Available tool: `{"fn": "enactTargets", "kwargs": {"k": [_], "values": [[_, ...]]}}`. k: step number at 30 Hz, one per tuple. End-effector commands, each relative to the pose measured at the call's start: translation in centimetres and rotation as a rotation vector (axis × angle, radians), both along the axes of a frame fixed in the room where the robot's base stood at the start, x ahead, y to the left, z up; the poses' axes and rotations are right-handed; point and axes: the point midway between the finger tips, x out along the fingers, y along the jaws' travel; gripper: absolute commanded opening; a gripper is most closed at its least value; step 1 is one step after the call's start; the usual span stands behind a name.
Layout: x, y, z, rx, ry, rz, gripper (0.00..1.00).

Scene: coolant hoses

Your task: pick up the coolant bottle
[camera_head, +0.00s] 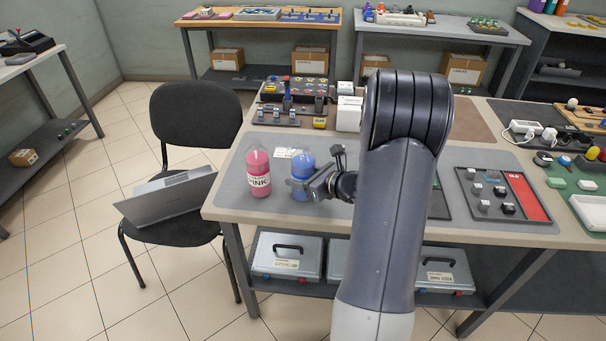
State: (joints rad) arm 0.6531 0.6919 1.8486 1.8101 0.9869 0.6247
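Two coolant bottles stand upright on a grey mat at the left end of the workbench. The pink bottle (258,171) has a white label reading "PINK". The blue bottle (302,161) stands just right of it. My gripper (297,184) reaches in from the right at the blue bottle, and a finger crosses in front of its lower part. The gripper hides the blue bottle's front. I cannot tell whether the fingers touch or grip it. The pink bottle is apart from the gripper.
A rack of coloured parts (288,113) and white boxes (348,112) stand behind the bottles. A chair (197,125) holding an open laptop (167,193) is left of the bench. Grey cases (287,255) sit on the lower shelf. My arm hides the bench's middle.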

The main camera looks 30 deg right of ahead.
Motion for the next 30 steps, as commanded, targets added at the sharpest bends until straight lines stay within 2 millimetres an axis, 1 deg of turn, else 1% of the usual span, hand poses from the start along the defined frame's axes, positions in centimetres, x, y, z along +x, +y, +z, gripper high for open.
{"fn": "enactTargets", "kwargs": {"k": [1,6,9,14,17,20,30], "values": [[0.0,0.0,0.0,0.0,0.0,0.0,0.49],[0.0,0.0,0.0,0.0,0.0,0.0,0.35],[0.0,0.0,0.1,0.0,-0.002,-0.001,0.29],[0.0,0.0,0.1,0.0,-0.002,-0.001,0.29],[0.0,0.0,0.5,-0.001,-0.004,0.0,0.29],[0.1,0.0,1.7,-0.004,-0.005,0.001,0.29],[0.0,0.0,8.0,-0.004,-0.006,0.0,0.29]]}}
